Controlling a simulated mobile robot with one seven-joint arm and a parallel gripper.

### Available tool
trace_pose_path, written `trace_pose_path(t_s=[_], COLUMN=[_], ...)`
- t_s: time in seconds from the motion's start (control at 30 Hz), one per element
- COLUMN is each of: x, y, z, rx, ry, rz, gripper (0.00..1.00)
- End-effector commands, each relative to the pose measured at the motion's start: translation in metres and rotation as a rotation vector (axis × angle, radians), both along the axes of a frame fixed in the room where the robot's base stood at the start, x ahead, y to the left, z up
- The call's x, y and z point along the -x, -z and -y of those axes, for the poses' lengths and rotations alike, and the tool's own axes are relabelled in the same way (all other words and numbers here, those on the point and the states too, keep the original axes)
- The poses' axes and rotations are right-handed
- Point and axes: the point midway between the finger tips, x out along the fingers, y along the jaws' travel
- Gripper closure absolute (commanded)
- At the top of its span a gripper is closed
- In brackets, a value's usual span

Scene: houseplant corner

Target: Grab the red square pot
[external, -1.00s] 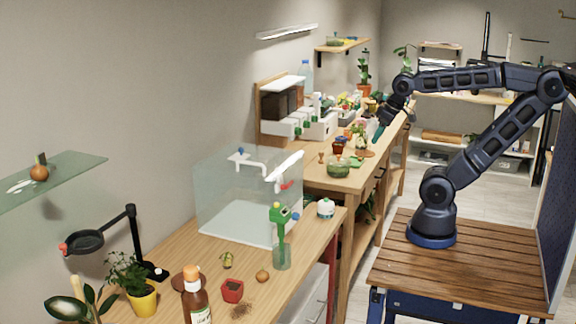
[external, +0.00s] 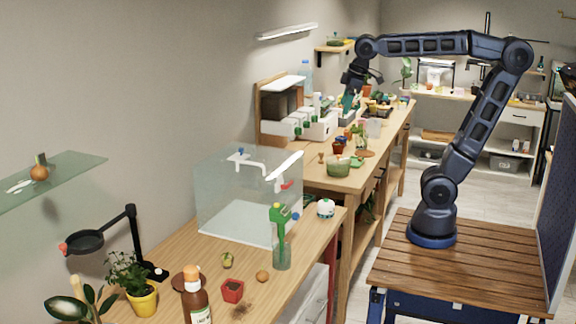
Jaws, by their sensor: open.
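The red square pot (external: 233,290) stands upright on the near wooden bench, with dark soil showing inside. It is between the brown bottle and a small round brown item. My gripper (external: 348,102) is far from it, up and to the right, over the far bench near the white drawer unit. The fingers point down and look small at this distance. They are open, and I see nothing held between them. The pot is clear of my arm.
A brown bottle with an orange cap (external: 196,300) stands left of the pot. A yellow pot with a plant (external: 142,302) is further left. A clear tank (external: 235,195) and a green spray bottle (external: 281,245) stand behind. Spilled soil (external: 241,311) lies in front.

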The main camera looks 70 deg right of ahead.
Motion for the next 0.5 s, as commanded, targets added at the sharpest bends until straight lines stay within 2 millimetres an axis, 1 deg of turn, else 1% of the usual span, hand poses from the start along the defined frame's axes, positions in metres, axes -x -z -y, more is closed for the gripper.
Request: trace_pose_path(t_s=[0.03, 0.2, 0.37, 0.5], x=[-0.014, -0.052, -0.085, -0.111], y=[-0.005, -0.019, -0.028, -0.031], z=[-0.014, -0.057, -0.104, -0.150], rx=[0.010, 0.044, 0.072, 0.096], ry=[-0.042, -0.176, -0.303, -0.415], rz=[-0.011, -0.039, -0.065, -0.088], gripper=[0.25, 0.25, 0.25, 0.25])
